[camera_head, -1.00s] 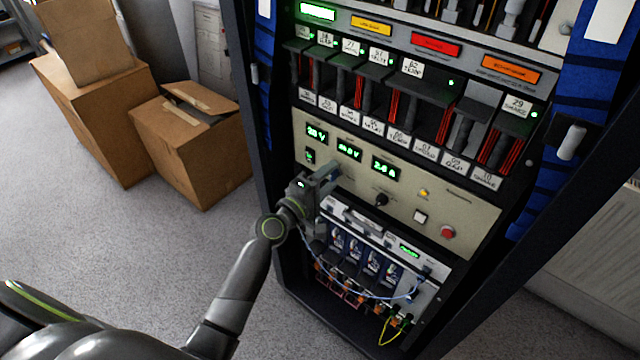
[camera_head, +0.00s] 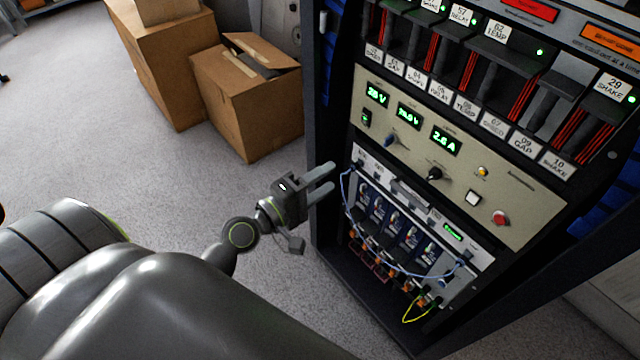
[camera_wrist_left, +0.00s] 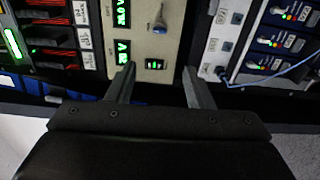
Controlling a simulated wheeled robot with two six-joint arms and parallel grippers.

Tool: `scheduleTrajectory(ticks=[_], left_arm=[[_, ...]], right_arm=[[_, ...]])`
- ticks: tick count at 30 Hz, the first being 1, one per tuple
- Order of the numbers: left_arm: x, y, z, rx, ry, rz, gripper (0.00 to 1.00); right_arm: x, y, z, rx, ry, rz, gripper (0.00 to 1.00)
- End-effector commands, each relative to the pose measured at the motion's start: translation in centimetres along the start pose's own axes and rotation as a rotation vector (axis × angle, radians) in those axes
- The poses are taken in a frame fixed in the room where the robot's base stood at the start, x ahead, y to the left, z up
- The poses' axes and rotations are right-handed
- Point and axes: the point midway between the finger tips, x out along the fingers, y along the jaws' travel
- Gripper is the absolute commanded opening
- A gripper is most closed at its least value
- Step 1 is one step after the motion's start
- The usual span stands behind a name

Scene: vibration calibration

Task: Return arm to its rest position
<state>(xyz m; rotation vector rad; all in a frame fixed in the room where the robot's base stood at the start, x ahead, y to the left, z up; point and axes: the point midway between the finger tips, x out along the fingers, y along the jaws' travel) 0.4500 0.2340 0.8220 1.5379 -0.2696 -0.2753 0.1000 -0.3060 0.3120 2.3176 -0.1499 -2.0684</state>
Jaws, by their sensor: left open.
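My left gripper (camera_head: 322,182) is open and empty. It is in the air just left of the equipment rack, apart from the front panel. In the left wrist view its two fingers (camera_wrist_left: 160,85) are spread, with nothing between them but the rack behind. The beige control panel (camera_head: 460,165) has green readouts, a blue knob (camera_head: 390,141), a black knob (camera_head: 434,173) and a red button (camera_head: 501,218). The blue knob also shows in the left wrist view (camera_wrist_left: 159,24). My right gripper is not in view.
The dark rack (camera_head: 335,245) fills the right side. A lower module (camera_head: 410,225) has a blue cable looping out in front and a yellow-green cable below. Cardboard boxes (camera_head: 250,105) stand on the floor at the back left. Grey carpet (camera_head: 80,130) is open at the left.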

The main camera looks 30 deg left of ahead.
Motion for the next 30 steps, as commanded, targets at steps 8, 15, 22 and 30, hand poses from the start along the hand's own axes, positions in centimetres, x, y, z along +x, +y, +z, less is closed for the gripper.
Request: scheduleTrajectory(ticks=[8,15,22,30], left_arm=[[-0.6,0.1,0.0,-0.001,0.0,0.001,0.47],[-0.6,0.0,0.0,-0.001,0.0,0.0,0.47],[-0.5,-1.1,-0.4,0.018,0.013,-0.028,0.47],[-2.2,-13.9,-3.7,0.244,0.095,-0.361,0.47]], right_arm=[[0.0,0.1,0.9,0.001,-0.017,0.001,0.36],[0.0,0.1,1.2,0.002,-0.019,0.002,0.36],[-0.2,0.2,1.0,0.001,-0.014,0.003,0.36],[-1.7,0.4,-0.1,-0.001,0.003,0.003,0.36]])
